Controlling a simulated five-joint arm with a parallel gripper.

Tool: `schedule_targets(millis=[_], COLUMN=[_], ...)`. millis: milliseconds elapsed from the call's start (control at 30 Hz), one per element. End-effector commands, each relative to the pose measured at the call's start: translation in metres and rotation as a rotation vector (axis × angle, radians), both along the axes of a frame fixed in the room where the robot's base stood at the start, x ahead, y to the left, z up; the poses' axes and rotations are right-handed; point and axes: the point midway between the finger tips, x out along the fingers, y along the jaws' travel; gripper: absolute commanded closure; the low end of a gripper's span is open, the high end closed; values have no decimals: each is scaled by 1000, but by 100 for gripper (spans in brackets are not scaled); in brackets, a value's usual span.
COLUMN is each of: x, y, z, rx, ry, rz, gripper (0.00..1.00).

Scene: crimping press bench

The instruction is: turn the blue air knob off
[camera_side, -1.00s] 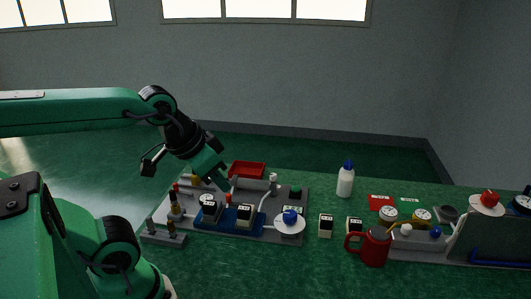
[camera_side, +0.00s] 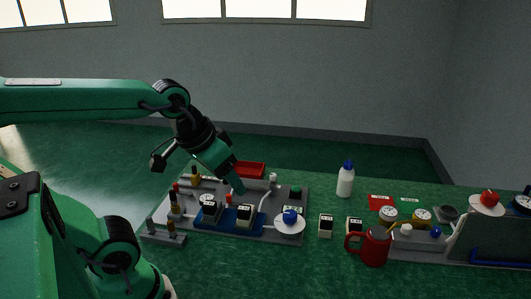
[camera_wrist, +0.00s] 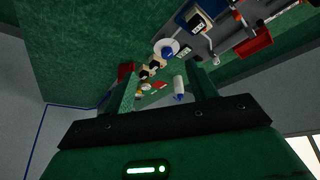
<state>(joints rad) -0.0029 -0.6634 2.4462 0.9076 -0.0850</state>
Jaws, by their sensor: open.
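The blue air knob (camera_side: 290,216) sits on a round white disc (camera_side: 289,228) at the front right corner of the grey press board. It also shows in the wrist view (camera_wrist: 167,51) on its white disc, beyond my fingers. My gripper (camera_side: 238,186) is open and empty, above the back middle of the board. It is up and to the left of the knob and not touching it. In the wrist view my gripper's two fingers (camera_wrist: 166,85) stand apart. The knob's exact turn angle is too small to tell.
A red tray (camera_side: 249,169) lies behind the board. A white bottle with a blue cap (camera_side: 345,182) and a red mug (camera_side: 374,247) stand to the right. Another unit carries a red knob (camera_side: 488,197) on a white disc. Green bench between bottle and board is clear.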

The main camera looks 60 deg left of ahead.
Motion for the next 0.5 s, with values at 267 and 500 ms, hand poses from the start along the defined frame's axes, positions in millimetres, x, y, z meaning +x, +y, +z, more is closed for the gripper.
schedule_targets(millis=[267,500], x=[38,75], y=[2,4], z=[-3,-14], rx=[-73,-129], ry=[96,178], rz=[177,351], gripper=[43,43])
